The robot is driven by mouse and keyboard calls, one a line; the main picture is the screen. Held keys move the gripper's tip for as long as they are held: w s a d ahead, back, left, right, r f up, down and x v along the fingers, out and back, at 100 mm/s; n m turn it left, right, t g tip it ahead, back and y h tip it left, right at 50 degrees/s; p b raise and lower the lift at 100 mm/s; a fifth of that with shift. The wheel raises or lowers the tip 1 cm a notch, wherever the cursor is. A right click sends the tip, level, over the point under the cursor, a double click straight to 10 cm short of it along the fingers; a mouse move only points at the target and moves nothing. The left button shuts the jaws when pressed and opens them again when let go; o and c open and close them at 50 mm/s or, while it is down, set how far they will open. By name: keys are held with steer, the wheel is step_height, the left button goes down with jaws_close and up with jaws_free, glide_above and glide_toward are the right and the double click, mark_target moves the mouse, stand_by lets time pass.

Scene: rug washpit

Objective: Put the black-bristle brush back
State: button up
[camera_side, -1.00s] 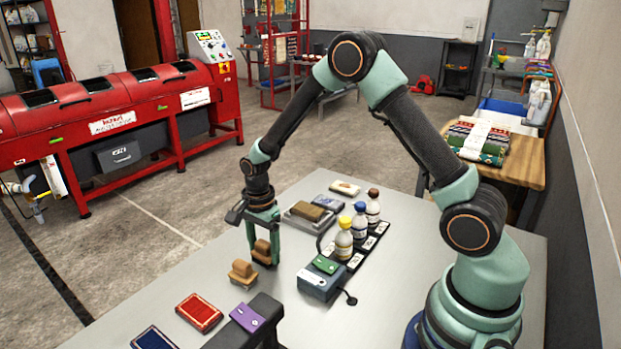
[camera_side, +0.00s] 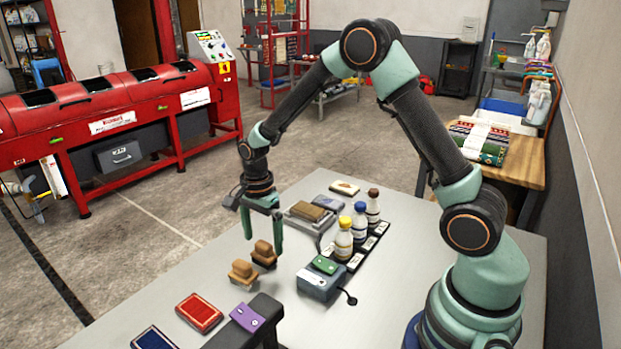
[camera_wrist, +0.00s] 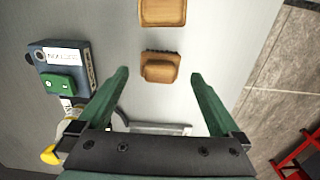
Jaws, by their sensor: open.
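Two tan wooden-backed brushes stand close together on the grey table. The farther brush (camera_side: 264,254) is under my gripper (camera_side: 264,241), and the nearer brush (camera_side: 242,274) is beside it, toward the front left. My gripper is open and empty, its fingers above and around the farther brush's top. In the wrist view that brush (camera_wrist: 160,67) lies between and just past the fingertips (camera_wrist: 160,76), and the other brush (camera_wrist: 163,12) is at the top edge.
A blue-grey box (camera_side: 317,284) with a green block stands to the right. Several bottles (camera_side: 344,243) stand in a dark rack (camera_side: 376,240). A grey tray (camera_side: 298,220) holds a brown block behind. Red (camera_side: 199,313), blue (camera_side: 153,339) and purple (camera_side: 247,317) pads lie in front.

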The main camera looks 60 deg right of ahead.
mark_target(263, 243)
step_height(263, 243, up, 8)
steer(key=shift+f, duration=0.15)
steer(key=s+a+r+n+t, duration=0.1)
steer(key=s+r+n+t, duration=0.4)
steer(key=s+r+n, duration=0.7)
steer(key=shift+s+r+n+t, duration=0.3)
steer(key=shift+s+n, duration=1.2)
steer(key=shift+n, duration=1.5)
steer(key=shift+a, duration=0.1)
